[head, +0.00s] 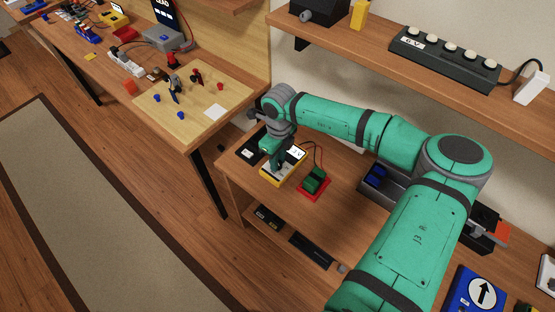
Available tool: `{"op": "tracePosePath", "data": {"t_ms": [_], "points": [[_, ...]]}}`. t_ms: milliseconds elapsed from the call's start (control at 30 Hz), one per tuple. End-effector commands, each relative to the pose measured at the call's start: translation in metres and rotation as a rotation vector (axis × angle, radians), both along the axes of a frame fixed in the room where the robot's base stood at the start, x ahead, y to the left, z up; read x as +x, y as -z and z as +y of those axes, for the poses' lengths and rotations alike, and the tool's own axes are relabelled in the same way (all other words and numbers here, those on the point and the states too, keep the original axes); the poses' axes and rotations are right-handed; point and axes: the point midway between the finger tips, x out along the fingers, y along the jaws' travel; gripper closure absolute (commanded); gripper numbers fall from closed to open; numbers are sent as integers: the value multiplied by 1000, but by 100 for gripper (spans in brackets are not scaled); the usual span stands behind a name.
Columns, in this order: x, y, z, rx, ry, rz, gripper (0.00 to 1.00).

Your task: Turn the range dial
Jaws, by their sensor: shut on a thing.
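A yellow meter (272,174) with a dark face and a small white display lies near the left end of the workbench. My gripper (278,164) points down over the meter's face and is shut at the place where a dial would be. The range dial itself is hidden behind my gripper. The display (296,153) reads what looks like a short figure, too small to make out for sure. My green arm reaches in from the lower right.
A green block on a red base (315,181) stands just right of the meter, with leads running near it. A shelf (350,53) with a black power strip (445,58) overhangs the back. A blue panel with an arrow (480,291) lies at the lower right.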

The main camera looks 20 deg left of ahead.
Motion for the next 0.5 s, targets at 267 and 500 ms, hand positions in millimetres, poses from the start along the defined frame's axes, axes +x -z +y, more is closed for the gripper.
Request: {"op": "tracePosePath", "data": {"t_ms": [267,500], "points": [[0,0,-1,0,6,1,100],[0,0,-1,0,5,1,58]]}}
